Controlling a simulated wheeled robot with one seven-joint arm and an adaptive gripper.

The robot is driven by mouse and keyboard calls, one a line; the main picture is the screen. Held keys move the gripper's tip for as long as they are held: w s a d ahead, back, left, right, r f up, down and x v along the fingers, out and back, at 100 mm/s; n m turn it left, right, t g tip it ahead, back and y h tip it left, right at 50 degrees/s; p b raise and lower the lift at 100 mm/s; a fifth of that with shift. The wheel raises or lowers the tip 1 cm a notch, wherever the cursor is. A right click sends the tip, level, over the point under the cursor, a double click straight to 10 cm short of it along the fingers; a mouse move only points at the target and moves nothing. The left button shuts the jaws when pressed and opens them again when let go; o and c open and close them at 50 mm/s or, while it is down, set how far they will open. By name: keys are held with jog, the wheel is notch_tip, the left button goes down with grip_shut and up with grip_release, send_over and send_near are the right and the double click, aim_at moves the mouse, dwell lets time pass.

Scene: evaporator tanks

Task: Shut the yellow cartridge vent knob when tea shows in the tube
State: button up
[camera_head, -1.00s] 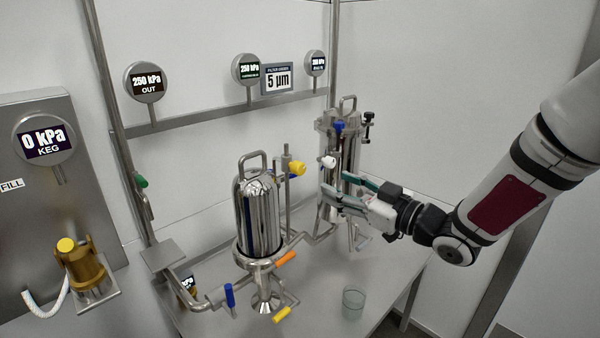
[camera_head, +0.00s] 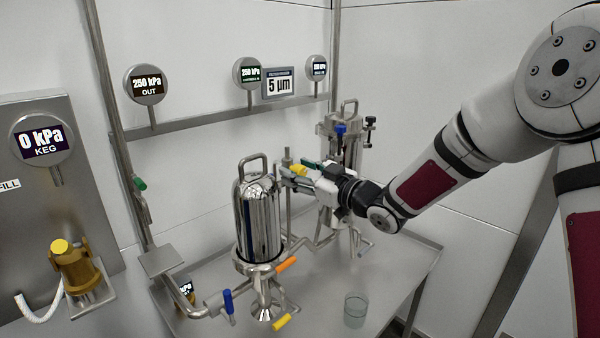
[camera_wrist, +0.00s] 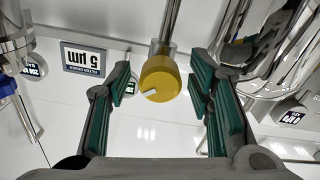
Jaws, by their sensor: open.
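The yellow vent knob (camera_wrist: 160,82) sits between my open fingers in the wrist view, with a white mark on its face. In the head view the knob (camera_head: 299,170) shows partly behind my gripper, beside the polished cartridge housing (camera_head: 258,220). My gripper (camera_head: 297,172) is open around the knob; in the wrist view its green finger pads (camera_wrist: 158,92) stand to both sides with a gap visible on each side. The tube's contents cannot be made out.
A second vessel (camera_head: 345,150) with a blue knob stands behind my gripper. Orange (camera_head: 287,264), yellow (camera_head: 281,322) and blue (camera_head: 229,301) handles sit low around the housing. A glass beaker (camera_head: 355,310) stands on the steel table (camera_head: 400,270), whose right side is mostly clear.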

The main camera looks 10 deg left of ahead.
grip_shut()
jog(key=shift+n+b, duration=0.3)
jog(key=shift+b, duration=0.05)
jog(key=n+b, duration=0.1)
jog(key=b, duration=0.1)
jog(key=n+b, duration=0.4)
jog(key=shift+s+f+b, duration=0.1)
jog(key=shift+f+b, duration=0.15)
jog(key=shift+b, duration=0.1)
jog(key=n+b, duration=0.4)
jog(key=b, duration=0.1)
jog(key=shift+r+n, duration=0.1)
jog(key=shift+n, duration=0.3)
jog(key=shift+a+b, duration=0.1)
jog(key=shift+b, duration=0.25)
grip_release()
